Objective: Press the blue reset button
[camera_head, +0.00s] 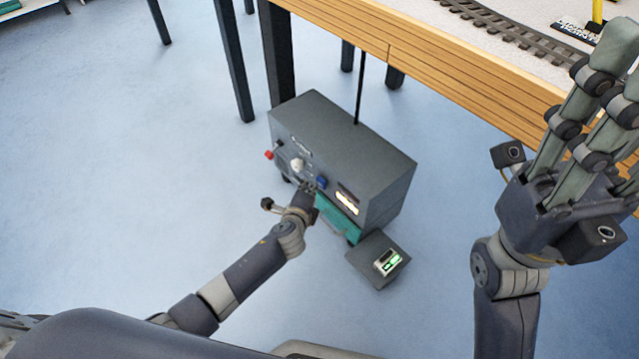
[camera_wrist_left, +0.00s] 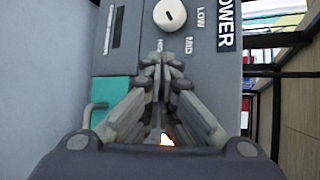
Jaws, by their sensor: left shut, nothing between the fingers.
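A dark grey power unit (camera_head: 355,135) stands on the floor beside the wooden table. Its front carries a blue button (camera_head: 321,182), a white knob (camera_head: 297,165) and a red button (camera_head: 268,155). My left gripper (camera_head: 309,187) is shut and empty, in front of the panel, close to the blue button; I cannot tell whether they touch. In the left wrist view, the left gripper (camera_wrist_left: 161,70) points at the panel below the white knob (camera_wrist_left: 169,14), and no blue button shows. My right gripper (camera_head: 612,70) is raised at the right, away from the unit; its opening is unclear.
The wooden table (camera_head: 450,70) holds a model track (camera_head: 510,30) above and behind the unit. A small dark box (camera_head: 375,265) with a green display is by the unit's lower right. Dark table legs (camera_head: 235,70) stand behind. The blue floor at left is clear.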

